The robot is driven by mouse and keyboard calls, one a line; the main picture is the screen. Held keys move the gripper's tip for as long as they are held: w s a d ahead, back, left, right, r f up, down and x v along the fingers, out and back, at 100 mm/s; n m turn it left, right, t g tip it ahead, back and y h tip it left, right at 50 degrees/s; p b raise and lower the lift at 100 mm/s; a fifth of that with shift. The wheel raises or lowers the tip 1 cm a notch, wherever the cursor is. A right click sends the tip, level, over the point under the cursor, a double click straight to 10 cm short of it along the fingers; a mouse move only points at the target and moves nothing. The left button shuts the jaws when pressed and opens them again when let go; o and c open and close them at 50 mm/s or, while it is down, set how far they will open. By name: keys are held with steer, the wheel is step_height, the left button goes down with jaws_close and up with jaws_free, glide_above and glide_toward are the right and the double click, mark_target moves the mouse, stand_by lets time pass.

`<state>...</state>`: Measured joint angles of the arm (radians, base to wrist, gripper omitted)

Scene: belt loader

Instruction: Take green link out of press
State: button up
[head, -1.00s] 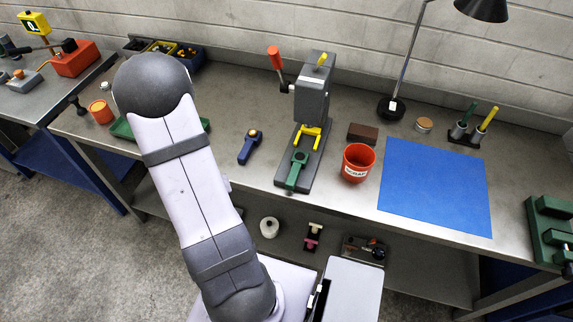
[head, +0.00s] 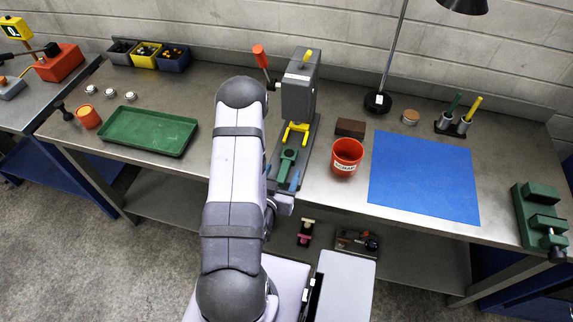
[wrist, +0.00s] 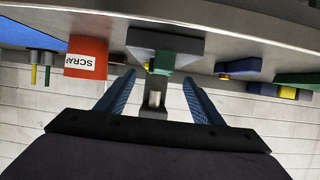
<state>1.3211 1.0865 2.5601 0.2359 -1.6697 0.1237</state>
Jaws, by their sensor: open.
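The green link (head: 287,163) lies on the grey base of the press (head: 299,88), in front of the yellow fork (head: 297,130), its near end toward the table's front edge. In the wrist view, which looks upside down, the green link (wrist: 163,61) shows end-on ahead, between the blue fingertips. My gripper (wrist: 158,78) is open and empty, its fingers spread to either side of the link's line. In the head view only a blue finger shows clearly, beside the link's near end; the rest is partly hidden by my arm. I cannot tell whether the fingers touch the link.
The red scrap bin (head: 347,157) stands close right of the press, with a brown block (head: 350,128) behind it. A blue mat (head: 425,177) lies further right. A green tray (head: 148,131) is on the left. A blue-and-yellow part (wrist: 240,66) shows beside the press in the wrist view.

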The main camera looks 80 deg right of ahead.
mark_target(287, 160)
steer(key=shift+b+x, duration=1)
steer(key=shift+b, duration=0.05)
steer(key=b+x, duration=0.2)
steer(key=b, duration=0.1)
steer(key=shift+r+p+x, duration=0.2)
steer(key=shift+p+x, duration=0.3)
steer(key=shift+x, duration=0.5)
steer(key=shift+d+f, duration=0.3)
steer(key=shift+d, duration=0.25)
jaws_close()
steer(key=shift+r, duration=0.25)
